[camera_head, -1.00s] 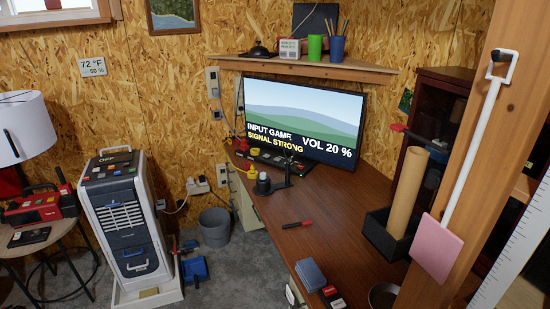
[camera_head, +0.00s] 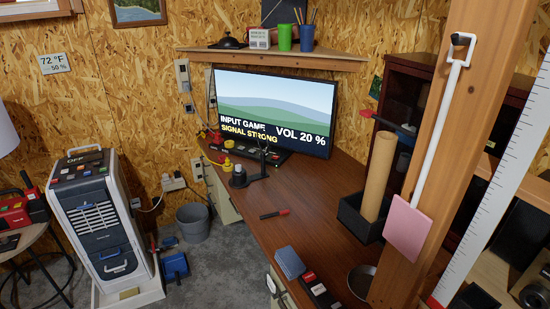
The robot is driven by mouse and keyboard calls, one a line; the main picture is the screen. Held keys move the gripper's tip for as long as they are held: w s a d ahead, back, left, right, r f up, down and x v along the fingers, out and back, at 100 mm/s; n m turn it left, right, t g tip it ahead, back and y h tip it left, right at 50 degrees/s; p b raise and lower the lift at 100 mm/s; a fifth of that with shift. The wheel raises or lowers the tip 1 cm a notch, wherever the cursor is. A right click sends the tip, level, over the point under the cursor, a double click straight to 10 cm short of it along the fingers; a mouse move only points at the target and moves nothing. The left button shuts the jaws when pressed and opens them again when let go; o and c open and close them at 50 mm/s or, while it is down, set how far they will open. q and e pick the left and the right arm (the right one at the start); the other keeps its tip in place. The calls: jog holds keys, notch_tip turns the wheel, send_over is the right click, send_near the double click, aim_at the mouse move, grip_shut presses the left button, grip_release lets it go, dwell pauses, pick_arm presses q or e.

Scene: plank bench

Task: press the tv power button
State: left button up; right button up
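The TV (camera_head: 275,105) stands at the back of the brown desk against the wall. Its screen is on and shows hills with the text "INPUT GAME", "SIGNAL STRONG" and "VOL 20 %". A dark strip with small coloured buttons (camera_head: 262,154) lies at the foot of the TV, partly hidden by a black stand. The markings on the buttons are too small to read, so I cannot tell which is the power button. Neither of my grippers is in view.
The brown desk (camera_head: 310,205) holds a black stand (camera_head: 241,176), a red-and-black pen (camera_head: 275,213) and a black device with coloured keys (camera_head: 318,290). A wooden post (camera_head: 468,110) rises at right. A portable cooler unit (camera_head: 97,225) and a grey bin (camera_head: 193,223) stand left on the floor.

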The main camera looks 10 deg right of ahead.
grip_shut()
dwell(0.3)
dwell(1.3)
